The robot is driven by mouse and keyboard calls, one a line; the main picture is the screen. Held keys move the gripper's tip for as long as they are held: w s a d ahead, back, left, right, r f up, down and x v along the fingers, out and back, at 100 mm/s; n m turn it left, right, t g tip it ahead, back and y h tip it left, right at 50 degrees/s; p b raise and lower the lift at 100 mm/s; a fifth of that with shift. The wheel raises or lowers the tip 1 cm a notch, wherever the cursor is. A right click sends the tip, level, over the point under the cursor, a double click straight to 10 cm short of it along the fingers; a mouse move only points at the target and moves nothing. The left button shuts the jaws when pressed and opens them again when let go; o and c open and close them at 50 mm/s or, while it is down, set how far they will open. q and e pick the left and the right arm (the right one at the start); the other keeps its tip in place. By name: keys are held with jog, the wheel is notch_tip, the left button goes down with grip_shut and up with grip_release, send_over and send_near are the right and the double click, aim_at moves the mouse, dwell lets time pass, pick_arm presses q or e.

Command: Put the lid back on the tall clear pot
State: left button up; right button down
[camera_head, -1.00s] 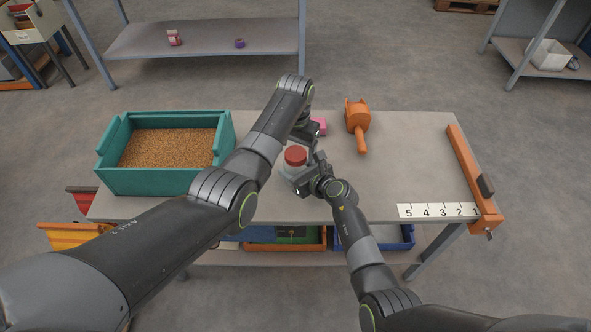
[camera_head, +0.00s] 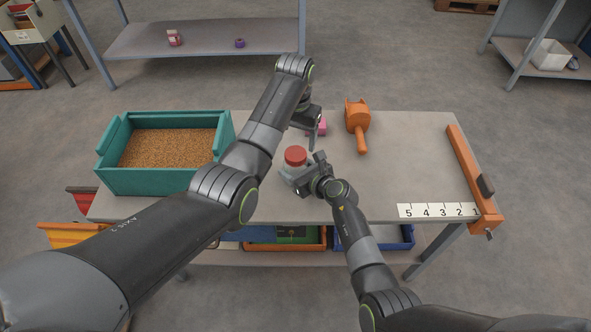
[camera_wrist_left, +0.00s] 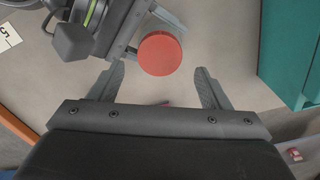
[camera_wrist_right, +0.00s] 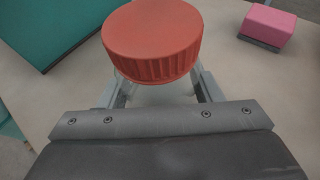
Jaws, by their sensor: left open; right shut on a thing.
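The red lid (camera_head: 295,154) sits on top of the tall clear pot (camera_head: 291,173), which stands on the table. In the right wrist view the ribbed lid (camera_wrist_right: 152,40) is large, with the clear pot (camera_wrist_right: 160,92) below it between the fingers. My right gripper (camera_head: 304,177) is shut on the pot below the lid. My left gripper (camera_head: 315,136) is open and empty, above and behind the pot. In the left wrist view the lid (camera_wrist_left: 160,54) lies beyond the open fingers (camera_wrist_left: 160,82). Whether the lid is fully seated cannot be seen.
A teal bin of grain (camera_head: 152,182) stands on the left of the table (camera_head: 420,170). A pink block (camera_head: 323,128) and an orange scoop (camera_head: 358,122) lie behind the pot. An orange rail (camera_head: 472,175) runs along the right edge.

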aim_at(295, 153)
pick_arm(q)
notch_tip(295, 153, up, 3)
jog(key=n, duration=0.4)
jog(key=shift+r+n, duration=0.1)
jog(key=shift+n, duration=0.2)
jog(key=shift+f, duration=4.05)
jog(key=shift+c, duration=0.2)
jog(key=c, duration=0.9)
jog(key=o, duration=1.1)
